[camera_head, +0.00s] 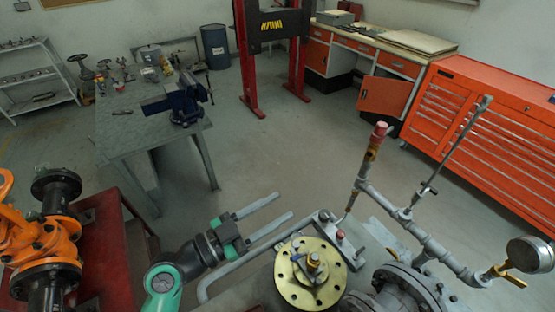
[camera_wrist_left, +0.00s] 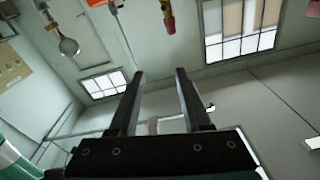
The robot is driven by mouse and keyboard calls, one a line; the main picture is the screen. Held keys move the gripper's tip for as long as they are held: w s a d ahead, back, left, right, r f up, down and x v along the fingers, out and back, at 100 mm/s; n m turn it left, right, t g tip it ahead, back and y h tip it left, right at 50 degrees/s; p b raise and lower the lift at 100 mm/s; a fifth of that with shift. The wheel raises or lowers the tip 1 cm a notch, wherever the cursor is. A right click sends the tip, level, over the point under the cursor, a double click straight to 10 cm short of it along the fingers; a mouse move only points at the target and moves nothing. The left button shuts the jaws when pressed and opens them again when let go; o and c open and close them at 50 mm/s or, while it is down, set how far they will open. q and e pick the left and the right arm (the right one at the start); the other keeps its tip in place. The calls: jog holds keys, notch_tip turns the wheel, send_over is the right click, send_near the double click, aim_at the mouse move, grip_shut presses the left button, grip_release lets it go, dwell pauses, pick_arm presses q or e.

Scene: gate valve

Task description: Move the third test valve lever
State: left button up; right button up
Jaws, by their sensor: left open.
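A grey test pipe (camera_head: 430,243) runs across the right of the head view. It carries a red-capped upright branch (camera_head: 372,155), a thin slanted branch (camera_head: 455,145) and a yellow lever (camera_head: 512,278) beside a round gauge (camera_head: 530,254). I cannot tell which lever is the third. My left gripper (camera_head: 285,204) is open and empty, left of the pipe and apart from it, above the yellow flange (camera_head: 310,275). In the left wrist view my open fingers (camera_wrist_left: 159,73) have nothing between them; a red and yellow fitting (camera_wrist_left: 168,15) and a gauge (camera_wrist_left: 68,47) show beyond. My right gripper is out of view.
An orange valve (camera_head: 40,240) stands at left on a red stand. A workbench (camera_head: 150,130) with a blue vise (camera_head: 185,102) stands behind. A red tool cabinet (camera_head: 470,130) is at the back right. The floor between them is clear.

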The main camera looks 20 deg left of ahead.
pick_arm(q)
notch_tip(320, 180, up, 10)
jog(key=w+p, duration=0.1)
jog(key=p, duration=0.2)
jog(key=shift+d+m+t+p, duration=0.2)
jog(key=shift+m+t+p, duration=0.1)
jog(key=shift+t+p, duration=0.1)
